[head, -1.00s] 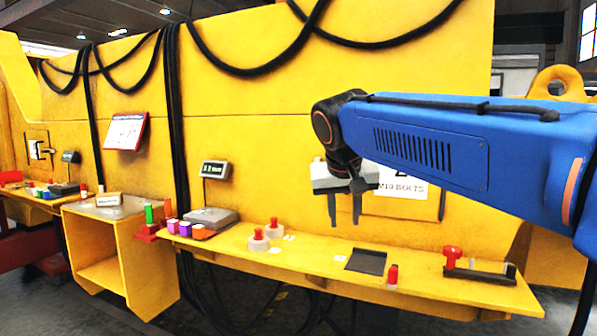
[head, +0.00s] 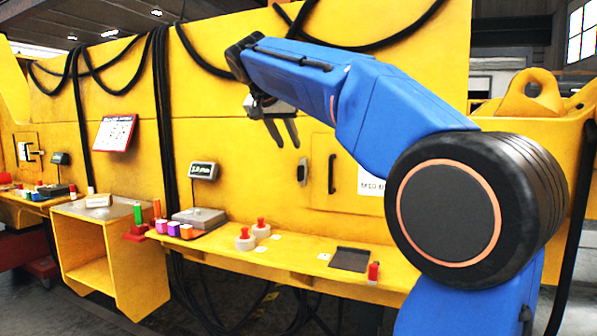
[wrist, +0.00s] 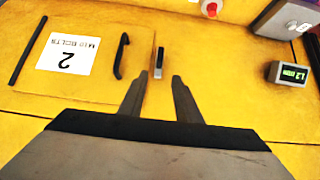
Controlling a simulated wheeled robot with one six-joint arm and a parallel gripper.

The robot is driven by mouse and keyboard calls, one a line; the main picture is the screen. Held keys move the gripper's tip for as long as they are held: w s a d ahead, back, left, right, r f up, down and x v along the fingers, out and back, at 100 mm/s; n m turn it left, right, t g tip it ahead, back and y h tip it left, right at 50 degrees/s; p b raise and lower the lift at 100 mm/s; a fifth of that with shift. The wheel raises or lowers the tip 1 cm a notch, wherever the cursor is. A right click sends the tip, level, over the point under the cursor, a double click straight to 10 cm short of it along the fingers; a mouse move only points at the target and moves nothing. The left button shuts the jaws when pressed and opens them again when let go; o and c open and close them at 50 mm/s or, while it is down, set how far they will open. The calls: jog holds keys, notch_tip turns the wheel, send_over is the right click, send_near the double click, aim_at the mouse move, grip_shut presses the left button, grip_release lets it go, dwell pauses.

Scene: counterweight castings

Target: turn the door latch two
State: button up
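Door two (wrist: 88,84) is a yellow panel with a white "2 M10 BOLTS" label (wrist: 68,54) and a black handle (wrist: 122,56) in the wrist view. Its latch (wrist: 158,63), a small upright grey and black bar, is beside the door edge. The latch also shows in the head view (head: 302,172), left of the handle. My gripper (wrist: 158,76) is open and empty, its fingertips on either side of the latch's line in the wrist view. In the head view my gripper (head: 288,145) appears above and left of the latch, apart from it. Depth to the latch is unclear.
A yellow shelf (head: 310,262) below carries two red-knobbed weights (head: 245,240), a dark pad (head: 350,259), a scale (head: 200,216) and coloured blocks (head: 173,228). A readout (head: 203,171) stands left of the gripper. Black cables (head: 165,120) hang farther left.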

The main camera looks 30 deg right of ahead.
aim_at(300, 169)
jog(key=x, duration=1.4)
jog(key=shift+d+f, duration=0.2)
jog(key=shift+d, duration=0.1)
grip_shut()
